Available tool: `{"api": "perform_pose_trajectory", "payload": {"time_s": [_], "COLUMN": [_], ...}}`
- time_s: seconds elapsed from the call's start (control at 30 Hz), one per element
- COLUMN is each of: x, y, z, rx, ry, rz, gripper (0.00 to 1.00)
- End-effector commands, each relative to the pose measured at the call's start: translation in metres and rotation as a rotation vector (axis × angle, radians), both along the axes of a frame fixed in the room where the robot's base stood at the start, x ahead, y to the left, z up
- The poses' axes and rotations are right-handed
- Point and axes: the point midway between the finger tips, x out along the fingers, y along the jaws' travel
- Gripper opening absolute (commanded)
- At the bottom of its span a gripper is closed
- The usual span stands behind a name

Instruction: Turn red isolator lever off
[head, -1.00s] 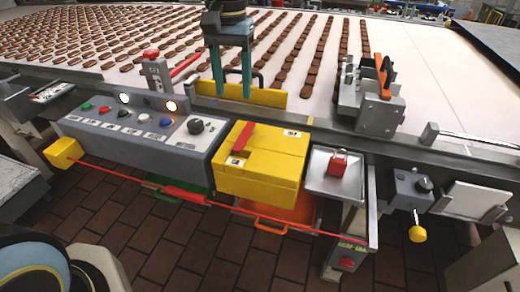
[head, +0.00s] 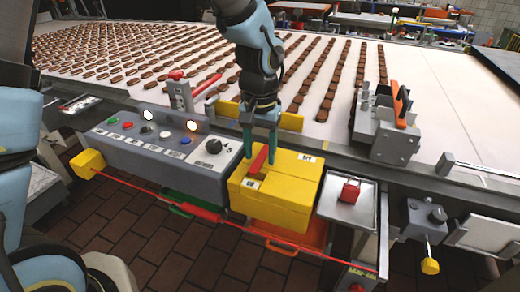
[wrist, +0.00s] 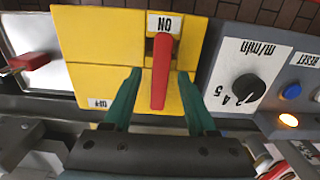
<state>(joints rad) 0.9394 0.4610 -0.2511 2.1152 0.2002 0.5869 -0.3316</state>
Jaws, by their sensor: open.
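The red isolator lever (head: 259,160) sits on top of the yellow box (head: 285,195). In the wrist view the lever (wrist: 161,72) has one end beside the ON label (wrist: 163,24). The OFF label (wrist: 97,103) is at the box's other corner, away from the lever. My gripper (head: 260,148) is over the box at the lever's free end. In the wrist view its two green fingers (wrist: 158,85) are open, one on each side of the lever with gaps showing. I cannot tell how far the fingertips are above the box top.
A grey control panel (head: 165,152) with buttons and a knob stands left of the box. A tray (head: 362,212) with a red padlock (head: 349,190) is to the right. A red cord (head: 150,197) runs along the front. The conveyor (head: 230,75) with biscuits lies behind.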

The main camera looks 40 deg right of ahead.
Motion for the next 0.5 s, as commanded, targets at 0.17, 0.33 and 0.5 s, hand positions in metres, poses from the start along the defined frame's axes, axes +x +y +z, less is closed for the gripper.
{"api": "perform_pose_trajectory", "payload": {"time_s": [0.17,0.33,0.5], "x": [0.0001,0.0001,0.0001], "y": [0.0001,0.0001,0.0001], "z": [-0.0002,0.0,0.0001], "rx": [0.0,0.0,0.0], "ry": [0.0,0.0,0.0], "rz": [0.0,0.001,0.001], "gripper": [0.57,0.41,0.21]}}
